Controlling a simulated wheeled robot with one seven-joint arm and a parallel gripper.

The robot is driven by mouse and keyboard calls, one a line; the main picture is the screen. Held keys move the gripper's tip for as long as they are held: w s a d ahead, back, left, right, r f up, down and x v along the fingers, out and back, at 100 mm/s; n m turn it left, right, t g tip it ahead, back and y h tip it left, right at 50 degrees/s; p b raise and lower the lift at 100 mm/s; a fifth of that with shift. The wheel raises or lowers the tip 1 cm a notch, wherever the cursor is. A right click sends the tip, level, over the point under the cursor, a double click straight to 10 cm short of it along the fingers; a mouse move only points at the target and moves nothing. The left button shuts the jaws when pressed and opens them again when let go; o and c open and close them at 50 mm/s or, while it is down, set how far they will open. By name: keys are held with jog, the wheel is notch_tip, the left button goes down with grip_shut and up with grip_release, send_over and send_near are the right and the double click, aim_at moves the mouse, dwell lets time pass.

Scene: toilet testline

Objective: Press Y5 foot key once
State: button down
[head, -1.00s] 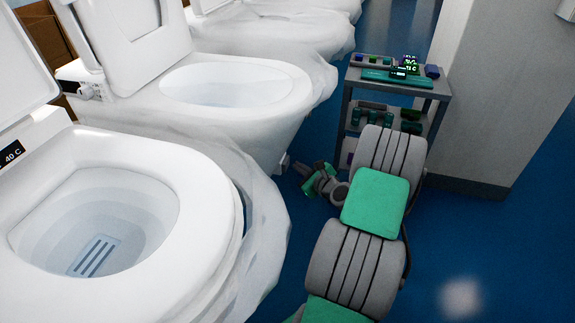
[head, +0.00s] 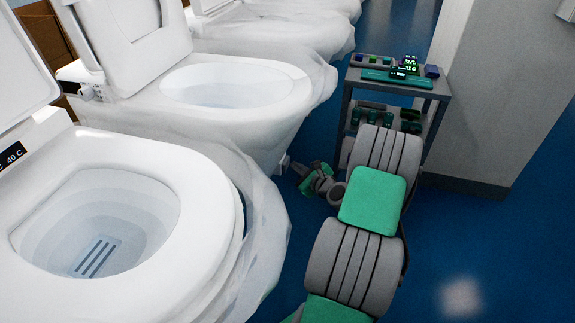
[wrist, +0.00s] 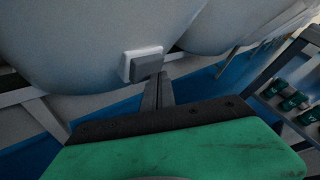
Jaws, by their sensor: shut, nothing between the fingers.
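A foot key (wrist: 147,65), a grey block on a white plate, sits low on the side of a white toilet base in the wrist view. No Y5 label can be read on it. In the head view the key (head: 284,163) is small, at the lower front of the second toilet (head: 235,130). My gripper (wrist: 160,78) is shut and empty, its fingertips at the key's lower right edge in the picture. Whether they touch it cannot be told. In the head view my gripper (head: 300,170) is low beside that toilet, partly blurred into the arm.
The nearest toilet (head: 215,275), wrapped in plastic film, stands at left, with several more in a row behind.

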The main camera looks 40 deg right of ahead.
jog(key=shift+w+a, duration=0.25)
jog(key=shift+w, duration=0.1)
dwell(0.4)
dwell(0.3)
jog(key=shift+s+d, duration=0.5)
jog(key=shift+s, duration=0.2)
jog(key=s+d, duration=0.1)
jog(key=s, duration=0.1)
jog(key=s+d, duration=0.2)
dwell(0.8)
